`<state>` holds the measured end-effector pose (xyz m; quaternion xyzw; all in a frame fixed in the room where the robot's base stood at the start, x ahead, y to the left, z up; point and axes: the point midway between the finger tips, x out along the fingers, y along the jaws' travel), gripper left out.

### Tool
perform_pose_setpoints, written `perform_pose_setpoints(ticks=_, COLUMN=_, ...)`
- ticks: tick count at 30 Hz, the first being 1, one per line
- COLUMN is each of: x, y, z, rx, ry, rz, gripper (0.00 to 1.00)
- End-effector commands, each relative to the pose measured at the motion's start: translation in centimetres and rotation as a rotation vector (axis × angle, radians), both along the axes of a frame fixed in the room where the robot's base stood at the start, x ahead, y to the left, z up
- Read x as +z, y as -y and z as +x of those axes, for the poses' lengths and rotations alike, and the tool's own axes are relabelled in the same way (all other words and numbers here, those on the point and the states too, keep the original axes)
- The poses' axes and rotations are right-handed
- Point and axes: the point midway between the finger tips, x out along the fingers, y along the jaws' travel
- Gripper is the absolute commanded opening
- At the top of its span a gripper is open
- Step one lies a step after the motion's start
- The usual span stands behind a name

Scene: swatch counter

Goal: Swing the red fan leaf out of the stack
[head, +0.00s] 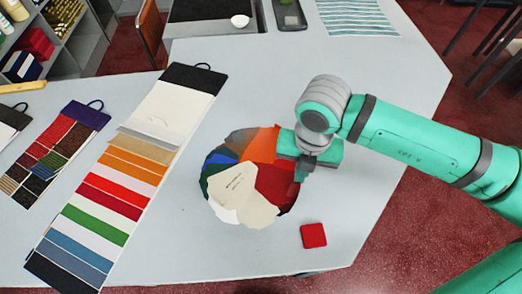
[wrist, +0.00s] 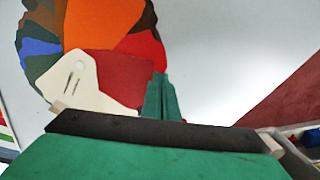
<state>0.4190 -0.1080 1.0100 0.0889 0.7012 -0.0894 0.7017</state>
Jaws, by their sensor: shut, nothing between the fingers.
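The fan stack lies on the pale table as a round spread of coloured leaves, with a cream leaf (head: 236,192) on top. The red fan leaf (head: 275,183) shows at the right of the stack, beside an orange leaf (head: 262,146). In the wrist view the dark red leaf (wrist: 122,76) lies between the cream and orange leaves, with a brighter red edge beyond it. My gripper (wrist: 160,92) is shut and empty, its fingertips over the red leaf's outer edge. Whether they touch it I cannot tell. In the head view my gripper (head: 302,174) hides part of that edge.
A red square swatch (head: 313,235) lies near the table's front edge. A long striped sample card (head: 125,180) and a dark patterned card (head: 58,152) lie left. A dark tray (head: 290,16) and striped cloth (head: 354,17) lie at the back.

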Motion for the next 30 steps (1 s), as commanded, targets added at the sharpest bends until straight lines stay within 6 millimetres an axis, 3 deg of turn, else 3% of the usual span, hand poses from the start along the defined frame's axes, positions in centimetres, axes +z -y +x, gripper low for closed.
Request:
perform_pose_setpoints(ticks=14, x=0.0, y=-0.1, z=-0.6, rx=-0.045, ry=-0.001, rz=0.001, gripper=0.00)
perform_pose_setpoints(ticks=30, x=0.0, y=-0.9, z=-3.1, rx=-0.242, ry=-0.001, rz=0.000, gripper=0.00)
